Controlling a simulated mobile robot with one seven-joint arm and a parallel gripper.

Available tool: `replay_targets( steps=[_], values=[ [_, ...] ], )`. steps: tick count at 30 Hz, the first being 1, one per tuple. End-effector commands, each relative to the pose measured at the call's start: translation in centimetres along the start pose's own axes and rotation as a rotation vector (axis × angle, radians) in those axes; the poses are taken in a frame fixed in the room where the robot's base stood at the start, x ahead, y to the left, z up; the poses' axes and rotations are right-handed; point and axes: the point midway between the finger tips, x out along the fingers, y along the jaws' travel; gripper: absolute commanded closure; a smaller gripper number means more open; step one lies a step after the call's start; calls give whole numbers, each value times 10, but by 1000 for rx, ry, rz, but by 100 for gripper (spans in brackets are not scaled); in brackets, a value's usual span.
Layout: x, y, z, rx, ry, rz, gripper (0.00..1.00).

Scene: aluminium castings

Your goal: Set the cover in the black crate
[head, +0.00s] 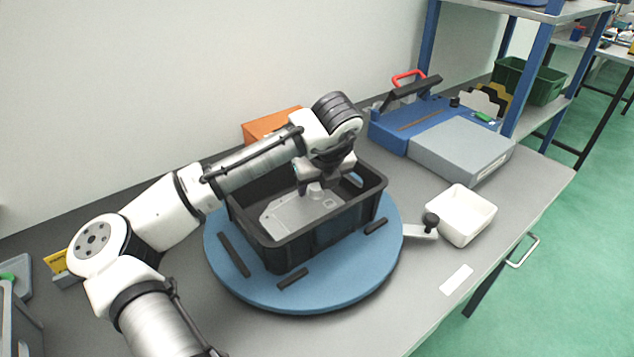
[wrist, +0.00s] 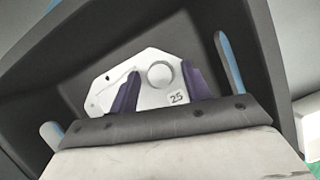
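The cover (head: 290,216) is a light grey metal plate with angled corners. It lies inside the black crate (head: 312,238), apparently flat on its floor. In the wrist view the cover (wrist: 112,80) shows a round boss and a tag reading 25. My gripper (head: 313,190) is inside the crate's opening, over the cover. In the wrist view the two dark purple fingers of my gripper (wrist: 160,80) stand apart on either side of the boss, with a gap at each side. I cannot tell how high the fingertips are above the plate.
The crate stands on a blue turntable (head: 225,270) with dark blocks and a lever with a knob (head: 430,220). A white bin (head: 461,214) stands to the right. A blue and grey machine (head: 440,135) and an orange box (head: 270,126) are behind. The front right bench is mostly clear.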

Motion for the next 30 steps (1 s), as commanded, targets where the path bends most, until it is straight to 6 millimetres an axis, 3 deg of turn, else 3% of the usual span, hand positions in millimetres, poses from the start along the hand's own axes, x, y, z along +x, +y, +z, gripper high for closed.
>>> replay_targets(
  steps=[6,11,24,30],
  values=[
    [-1,0,1,0,-1,0,52],
    [-14,-1,1,0,-2,-2,52],
    [-101,-1,1,1,-2,-1,52],
    [-120,0,1,1,-1,1,52]
  ],
)
